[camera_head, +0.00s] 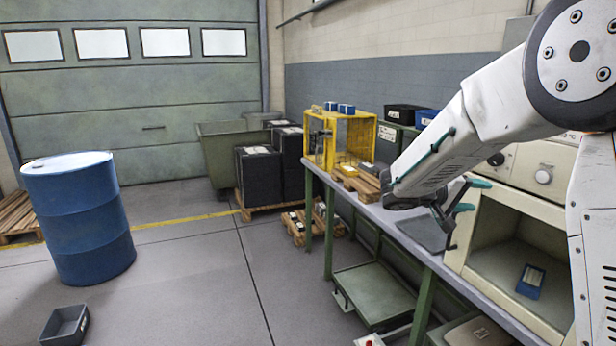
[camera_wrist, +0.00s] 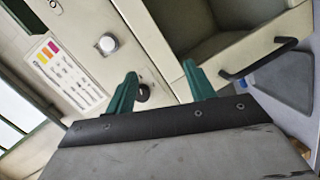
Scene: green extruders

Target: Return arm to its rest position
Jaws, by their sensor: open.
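My white arm (camera_head: 480,110) reaches in from the right over the workbench in the head view. My gripper (camera_head: 452,228) hangs in front of the open cream oven-like box, above the bench top. In the wrist view the two green fingers of my gripper (camera_wrist: 160,85) stand apart with nothing between them. Beyond them is the front panel of the cream box (camera_wrist: 85,60), with a knob and a label. Its open chamber shows at the upper right. In the head view a small blue box (camera_head: 530,282) lies inside the chamber of the cream box (camera_head: 455,252).
A blue barrel (camera_head: 78,215) and a grey crate (camera_head: 66,325) stand at left. The floor between is clear.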

